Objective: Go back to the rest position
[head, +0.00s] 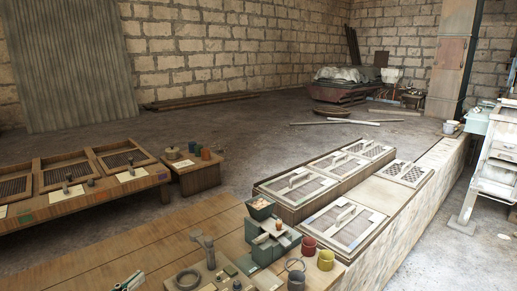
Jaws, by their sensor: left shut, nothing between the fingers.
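My left gripper (130,282) shows only as a small grey tip at the bottom edge, left of centre. It is shut and holds nothing, over the front of the wooden table (85,265). The rest of that arm is out of the frame. My right gripper is not in view. On the table, right of my left gripper, are a dark ring (187,279) and an upright grey metal part (207,250) on a wooden board. I see no engine or belt that I can make out for sure.
A green box (261,208), a red cup (308,247) and a yellow cup (326,260) stand right of the ring. Framed mesh trays (300,188) lie behind them. A low bench (90,193) stands at the left. The floor (235,125) beyond is mostly open.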

